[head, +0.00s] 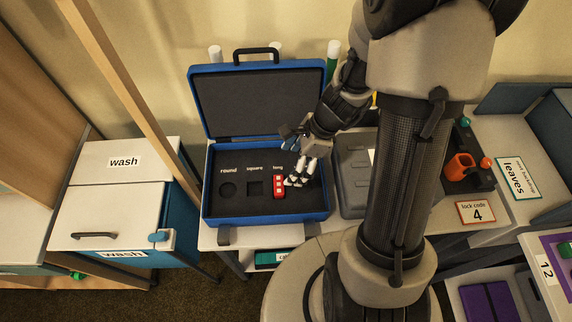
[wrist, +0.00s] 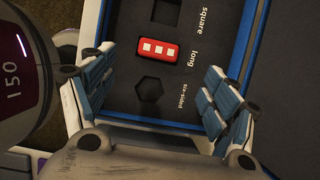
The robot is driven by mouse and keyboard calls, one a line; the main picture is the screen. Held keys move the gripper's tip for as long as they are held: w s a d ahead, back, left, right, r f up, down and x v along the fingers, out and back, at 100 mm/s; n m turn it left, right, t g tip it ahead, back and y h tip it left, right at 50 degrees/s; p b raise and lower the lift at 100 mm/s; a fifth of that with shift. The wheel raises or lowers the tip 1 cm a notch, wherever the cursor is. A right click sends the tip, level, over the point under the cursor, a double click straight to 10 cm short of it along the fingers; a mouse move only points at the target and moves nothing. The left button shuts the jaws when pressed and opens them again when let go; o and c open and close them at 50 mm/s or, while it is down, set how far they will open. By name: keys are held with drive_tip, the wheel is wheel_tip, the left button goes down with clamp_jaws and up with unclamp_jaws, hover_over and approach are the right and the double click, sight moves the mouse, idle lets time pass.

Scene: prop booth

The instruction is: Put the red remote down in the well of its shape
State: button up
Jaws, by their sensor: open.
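The red remote (head: 279,187), with white square buttons, lies in the black foam of the open blue case (head: 266,220), at the place labelled "long". In the wrist view the remote (wrist: 158,50) lines up with the "long" label, and no empty long well shows around it. I cannot tell how deep it sits. The square well (head: 255,188) and the round well (head: 227,190) are empty. The six-sided well (wrist: 150,90) is empty too. My gripper (head: 300,178) is open above the foam, just right of the remote, its fingers apart and nothing between them.
The case's raised lid (head: 262,105) stands behind. A grey case (head: 352,180) is right of it, partly hidden by my arm. A "wash" cabinet (head: 108,215) stands at left.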

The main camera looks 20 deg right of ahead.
drive_tip(key=s+a+r+n+t+h, duration=0.1)
drive_tip(key=s+a+r+n, duration=0.1)
drive_tip(key=r+n, duration=0.5)
drive_tip(key=s+a+r+n+h, duration=0.1)
drive_tip(key=s+a+r+n, duration=0.25)
drive_tip(key=r, duration=0.55)
drive_tip(key=s+d+r+n+t+h, duration=0.1)
drive_tip(key=s+r+n+t+h, duration=0.1)
drive_tip(key=s+r+n, duration=0.6)
drive_tip(key=shift+s+d+n, duration=0.2)
drive_tip(key=shift+d+n, duration=0.15)
drive_tip(key=shift+n, duration=1.2)
drive_tip(key=shift+c, duration=0.4)
